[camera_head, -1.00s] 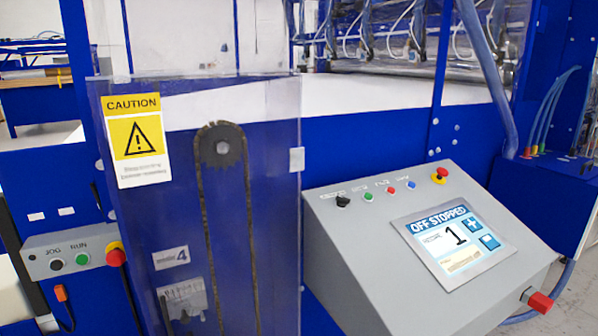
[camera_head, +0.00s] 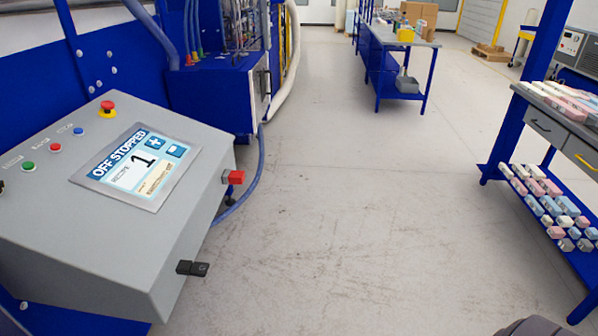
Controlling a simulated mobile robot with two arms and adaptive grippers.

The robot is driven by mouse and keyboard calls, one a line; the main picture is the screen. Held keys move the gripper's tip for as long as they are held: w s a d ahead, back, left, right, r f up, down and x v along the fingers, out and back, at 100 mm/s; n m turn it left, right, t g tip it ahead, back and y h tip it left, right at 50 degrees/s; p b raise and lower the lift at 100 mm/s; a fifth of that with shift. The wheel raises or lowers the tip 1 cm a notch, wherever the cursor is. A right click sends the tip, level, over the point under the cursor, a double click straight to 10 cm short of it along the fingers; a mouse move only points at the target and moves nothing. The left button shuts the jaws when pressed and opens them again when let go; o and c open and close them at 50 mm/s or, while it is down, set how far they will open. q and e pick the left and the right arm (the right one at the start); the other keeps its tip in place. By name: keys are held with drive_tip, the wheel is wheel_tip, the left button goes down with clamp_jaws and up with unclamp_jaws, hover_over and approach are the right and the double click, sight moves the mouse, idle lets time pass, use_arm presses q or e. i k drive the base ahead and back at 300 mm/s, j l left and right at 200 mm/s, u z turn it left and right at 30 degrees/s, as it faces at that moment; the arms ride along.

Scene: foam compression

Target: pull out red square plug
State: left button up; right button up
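The red square plug (camera_head: 233,177) sticks out of the right side of the grey control console (camera_head: 150,245), near its upper back corner. A dark fitting shows just below the plug. Neither of my grippers can be made out in the head view. A dark rounded shape at the bottom right edge is cut off, and I cannot tell which part it is.
The console screen (camera_head: 137,166) reads "OFF STOPPED". A small black part (camera_head: 192,268) juts from the console's front right edge. A blue hose (camera_head: 254,180) runs behind the plug. Open floor (camera_head: 340,230) lies to the right, before a blue shelf (camera_head: 560,250) with foam blocks.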

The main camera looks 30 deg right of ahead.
sight(234, 178)
drive_tip(key=z, duration=0.6)
drive_tip(key=i+l+u, duration=0.1)
drive_tip(key=l, duration=0.25)
drive_tip(key=i+l+u, duration=0.1)
drive_tip(key=i+l, duration=0.4)
drive_tip(key=l, duration=0.2)
drive_tip(key=i+l+u, duration=0.15)
drive_tip(key=l, duration=0.25)
drive_tip(key=i+l+u, duration=0.1)
drive_tip(key=i+l, duration=0.15)
drive_tip(key=l, duration=0.15)
drive_tip(key=i+l+u, duration=0.1)
drive_tip(key=l, duration=0.3)
drive_tip(key=i+l, duration=0.2)
drive_tip(key=l, duration=0.2)
drive_tip(key=i+l+u, duration=0.15)
drive_tip(key=l, duration=0.25)
